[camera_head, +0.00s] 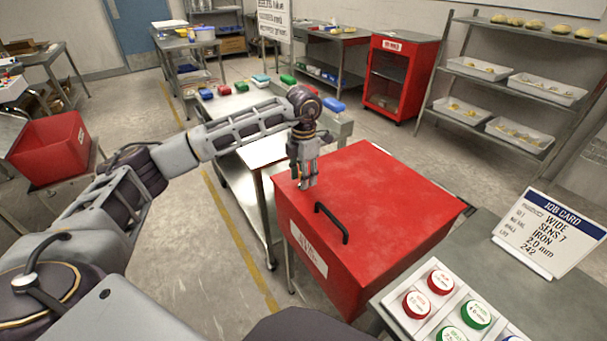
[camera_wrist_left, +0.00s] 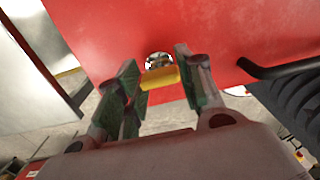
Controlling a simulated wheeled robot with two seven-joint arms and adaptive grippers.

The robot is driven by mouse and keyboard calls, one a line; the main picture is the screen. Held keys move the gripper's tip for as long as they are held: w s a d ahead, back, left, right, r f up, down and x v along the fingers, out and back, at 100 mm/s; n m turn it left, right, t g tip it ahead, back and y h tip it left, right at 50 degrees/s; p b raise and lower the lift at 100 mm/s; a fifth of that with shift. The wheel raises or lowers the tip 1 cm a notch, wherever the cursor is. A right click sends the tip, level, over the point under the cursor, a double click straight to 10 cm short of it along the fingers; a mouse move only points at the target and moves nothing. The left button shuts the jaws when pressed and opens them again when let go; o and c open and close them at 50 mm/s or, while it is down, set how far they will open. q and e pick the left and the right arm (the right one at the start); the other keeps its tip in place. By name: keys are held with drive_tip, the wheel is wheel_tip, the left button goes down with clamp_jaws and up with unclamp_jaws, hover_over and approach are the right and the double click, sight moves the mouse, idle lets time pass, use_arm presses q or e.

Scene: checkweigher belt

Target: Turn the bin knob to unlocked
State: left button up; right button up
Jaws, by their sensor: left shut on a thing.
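The red bin (camera_head: 370,200) stands in the middle of the head view, with a black handle (camera_head: 331,222) on its lid. My left gripper (camera_head: 306,186) reaches down to the lid's far left corner. In the left wrist view a yellow knob (camera_wrist_left: 159,77) sits on the red lid, with a round metal part behind it. The fingers of my left gripper (camera_wrist_left: 157,85) stand on both sides of the knob and are shut on it. In the head view the gripper hides the knob. My right gripper is not in view.
A job card (camera_head: 550,232) and a panel of red, green and blue buttons (camera_head: 446,306) stand at the right front. A steel table (camera_head: 240,105) with coloured packs is behind the bin. The black handle (camera_wrist_left: 285,68) is right of the fingers.

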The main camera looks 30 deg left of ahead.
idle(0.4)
use_arm(q)
drive_tip(key=o, duration=1)
drive_tip(key=shift+r, duration=0.1)
drive_tip(key=shift+r, duration=5.9)
